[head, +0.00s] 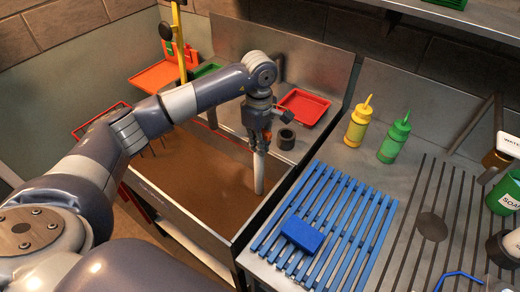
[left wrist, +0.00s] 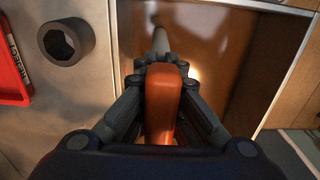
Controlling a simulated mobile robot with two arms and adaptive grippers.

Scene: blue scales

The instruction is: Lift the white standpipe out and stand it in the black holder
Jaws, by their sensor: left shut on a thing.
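The white standpipe (head: 259,174) hangs upright below my left gripper (head: 261,138) in the head view. Its lower end is at the brown water in the sink; I cannot tell whether it is still in the water or just clear of it. My left gripper is shut on its upper part, where an orange piece (left wrist: 163,100) shows between the fingers in the left wrist view. The pipe's grey-white shaft (left wrist: 160,40) runs away beyond it. The black holder (head: 286,139), a short open ring, stands on the steel ledge to the right of the gripper; it also shows in the left wrist view (left wrist: 66,41).
The sink (head: 200,222) holds murky brown water. A red tray (head: 304,106) lies behind the holder. Yellow (head: 358,123) and green (head: 394,139) bottles stand right. A blue slatted rack (head: 345,215) with a blue block (head: 302,234) lies on the right counter.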

